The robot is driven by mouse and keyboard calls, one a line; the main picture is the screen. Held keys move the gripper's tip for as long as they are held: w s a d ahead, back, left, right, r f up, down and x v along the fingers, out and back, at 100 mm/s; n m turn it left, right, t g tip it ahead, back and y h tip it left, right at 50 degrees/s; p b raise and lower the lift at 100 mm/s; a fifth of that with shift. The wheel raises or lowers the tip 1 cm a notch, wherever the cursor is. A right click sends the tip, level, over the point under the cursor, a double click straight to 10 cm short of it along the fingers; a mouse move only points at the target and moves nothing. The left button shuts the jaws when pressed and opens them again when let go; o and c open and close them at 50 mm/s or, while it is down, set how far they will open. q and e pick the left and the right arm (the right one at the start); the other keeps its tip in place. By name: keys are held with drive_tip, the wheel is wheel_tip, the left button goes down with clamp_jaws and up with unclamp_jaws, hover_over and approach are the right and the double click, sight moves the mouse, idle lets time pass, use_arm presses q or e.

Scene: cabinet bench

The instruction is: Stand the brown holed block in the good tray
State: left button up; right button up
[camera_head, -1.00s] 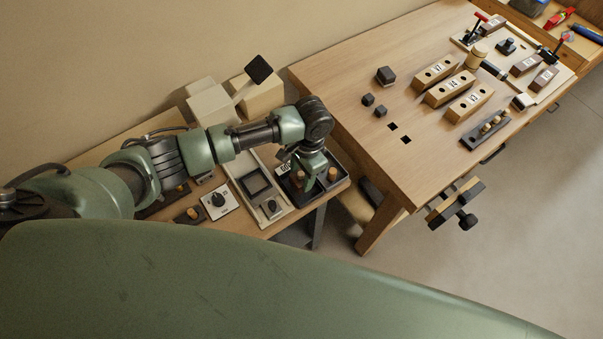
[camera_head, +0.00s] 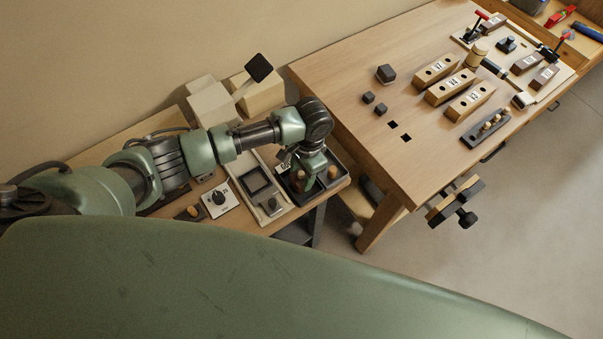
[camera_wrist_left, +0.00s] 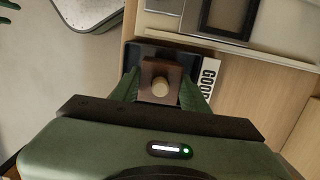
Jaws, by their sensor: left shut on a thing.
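My left gripper (camera_head: 308,182) is over the dark tray (camera_head: 341,160) at the right end of the low bench. In the left wrist view its green fingers (camera_wrist_left: 160,92) are shut on the brown block (camera_wrist_left: 148,68), one on each side. I cannot tell whether the block touches the tray floor. In the head view the gripper largely hides the block.
A pale device with a dark square screen (camera_head: 255,181) stands left of the tray. A dial box (camera_head: 219,200) is further left. The larger wooden bench (camera_head: 350,80) is to the right, with numbered wooden blocks (camera_head: 450,87) and small dark cubes (camera_head: 381,109).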

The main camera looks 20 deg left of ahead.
use_arm(q)
drive_tip(key=shift+f, duration=0.75)
idle(0.8)
drive_tip(key=o, duration=1.5)
drive_tip(key=shift+c, duration=0.2)
drive_tip(key=shift+o, duration=0.8)
